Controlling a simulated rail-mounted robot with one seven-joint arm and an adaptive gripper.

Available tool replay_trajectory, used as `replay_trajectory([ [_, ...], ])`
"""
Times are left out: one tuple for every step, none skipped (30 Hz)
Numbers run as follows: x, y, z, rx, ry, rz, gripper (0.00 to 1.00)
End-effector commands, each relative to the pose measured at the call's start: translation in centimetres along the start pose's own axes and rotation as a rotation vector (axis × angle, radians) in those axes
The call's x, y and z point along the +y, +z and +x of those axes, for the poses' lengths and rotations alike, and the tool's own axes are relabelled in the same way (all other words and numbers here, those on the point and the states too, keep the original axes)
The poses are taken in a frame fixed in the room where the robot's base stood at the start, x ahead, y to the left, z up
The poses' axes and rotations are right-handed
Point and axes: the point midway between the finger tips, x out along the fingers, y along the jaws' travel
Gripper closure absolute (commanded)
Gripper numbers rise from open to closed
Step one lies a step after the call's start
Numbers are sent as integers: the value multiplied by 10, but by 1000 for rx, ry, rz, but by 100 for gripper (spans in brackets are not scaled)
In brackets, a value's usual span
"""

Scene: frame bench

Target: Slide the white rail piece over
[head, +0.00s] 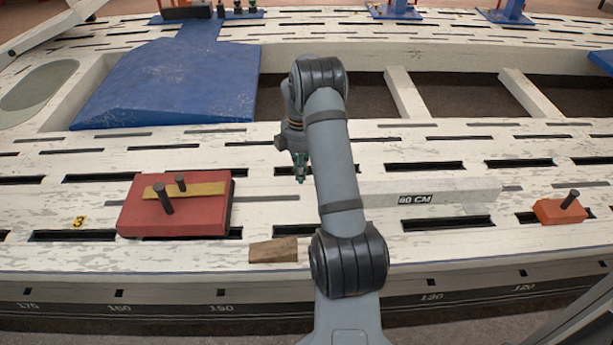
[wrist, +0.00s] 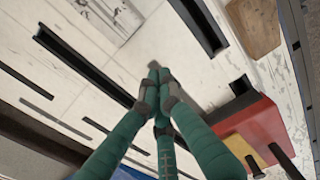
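The white rail piece (head: 465,190) is a long low white bar with an "80 CM" label, lying flat on the slotted white bench right of my arm in the head view. My arm hides its left part. Its labelled end also shows at the top of the wrist view (wrist: 108,22). My gripper (head: 301,178) points down above the bench, left of the rail piece and apart from it. In the wrist view its green fingers (wrist: 160,92) converge with their grey tips together, and nothing shows between them.
A red block with a yellow strip and dark pegs (head: 135,215) lies left of my gripper. A small wooden block (head: 273,250) lies near the front edge. A small orange block with a peg (head: 560,211) is at the right. A blue ramp (head: 170,85) stands behind.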

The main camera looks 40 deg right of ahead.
Motion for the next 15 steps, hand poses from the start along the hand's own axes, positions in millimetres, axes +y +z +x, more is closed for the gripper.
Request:
replay_trajectory([
  [-1, 0, 15, -1, -4, 1, 100],
  [-1, 0, 22, -1, -4, 1, 100],
  [-1, 0, 30, -1, -4, 0, 100],
  [-1, 0, 37, -1, -4, 0, 100],
  [-1, 0, 44, -1, -4, 0, 100],
  [-1, 0, 52, -1, -4, 0, 100],
  [-1, 0, 58, 0, -3, 1, 100],
  [-1, 1, 64, 0, -4, 2, 100],
  [-1, 1, 72, -1, -3, 2, 100],
  [-1, 1, 77, -1, -3, 2, 100],
  [-1, 1, 82, -1, -3, 2, 100],
  [1, 12, 77, 0, 1, 8, 100],
  [1, 16, 76, 0, 2, 6, 100],
  [1, 20, 76, 0, 2, 5, 100],
  [1, 25, 76, 0, 2, 5, 100],
])
